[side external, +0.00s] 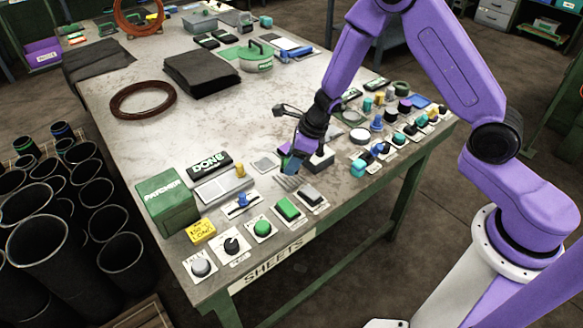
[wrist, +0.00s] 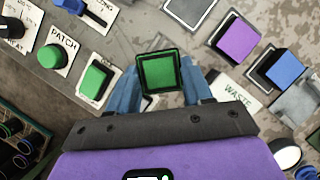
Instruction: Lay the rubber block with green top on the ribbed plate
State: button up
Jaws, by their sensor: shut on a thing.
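My gripper (wrist: 160,88) is shut on the rubber block with green top (wrist: 160,72), its blue fingers on either side of the block. The green top with its dark rim faces the wrist camera. In the side view, my gripper (side external: 292,170) points down, low over the table, and the block is hard to make out there. The ribbed plate (side external: 286,184) shows in the side view as grey stripes just below and in front of the fingers. In the wrist view the block and fingers hide that spot. I cannot tell whether the block touches the plate.
A purple-topped block (wrist: 237,38) and a blue-topped block (wrist: 283,68) stand close by on the right in the wrist view. An empty dark-edged plate (wrist: 190,10) lies near them. A "WASTE" label (wrist: 236,92) lies beside the fingers. A green button (side external: 288,208) is close in front.

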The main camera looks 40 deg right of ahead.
jog(key=shift+w+f, duration=0.25)
jog(key=shift+f, duration=1.55)
jog(key=shift+f, duration=0.1)
jog(key=o, duration=1.1)
jog(key=shift+o, duration=0.2)
jog(key=v, duration=1.2)
jog(key=shift+a+r, duration=0.1)
jog(key=shift+r, duration=0.1)
